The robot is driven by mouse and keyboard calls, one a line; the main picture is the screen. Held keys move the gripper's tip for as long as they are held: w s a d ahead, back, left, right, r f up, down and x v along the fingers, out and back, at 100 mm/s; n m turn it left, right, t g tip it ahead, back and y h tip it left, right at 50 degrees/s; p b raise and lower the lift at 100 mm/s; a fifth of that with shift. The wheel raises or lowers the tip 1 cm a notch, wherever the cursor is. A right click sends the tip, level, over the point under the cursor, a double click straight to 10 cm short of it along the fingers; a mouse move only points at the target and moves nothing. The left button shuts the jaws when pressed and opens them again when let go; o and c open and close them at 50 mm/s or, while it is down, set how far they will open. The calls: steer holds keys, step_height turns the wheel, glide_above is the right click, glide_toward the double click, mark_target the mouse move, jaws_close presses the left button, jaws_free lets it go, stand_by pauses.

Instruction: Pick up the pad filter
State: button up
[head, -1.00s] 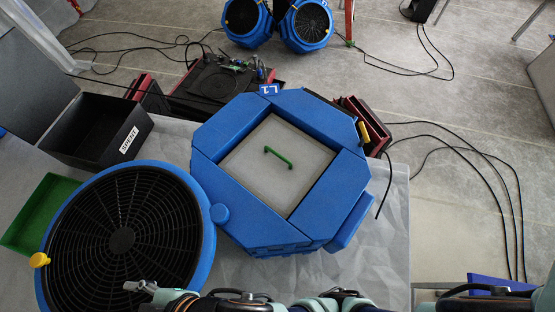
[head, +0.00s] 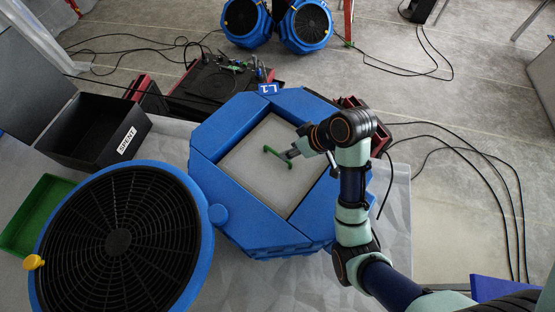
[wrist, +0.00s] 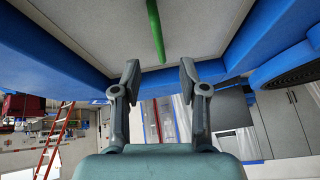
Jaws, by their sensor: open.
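The pad filter (head: 252,165) is a light grey square panel with a green handle (head: 277,157). It sits inside the opening of the blue octagonal housing (head: 235,206). My gripper (head: 290,154) is beside the right end of the green handle in the head view; its fingers are small there. In the wrist view my gripper (wrist: 159,78) has its two fingers spread apart with nothing between them. The green handle (wrist: 155,28) shows ahead of the fingertips, and the grey pad (wrist: 100,25) lies behind it. I cannot tell the exact gap to the handle.
A round blue unit with a black grille (head: 118,240) stands at left. The housing's blue rim (head: 328,200) surrounds the pad. Cables cross the floor at right.

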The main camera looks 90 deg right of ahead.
steer(key=x, duration=0.7)
steer(key=shift+w+d+f+p, duration=0.1)
steer(key=shift+w+d+p, duration=0.05)
steer(key=shift+p, duration=0.15)
steer(key=shift+c, duration=0.3)
jaws_close()
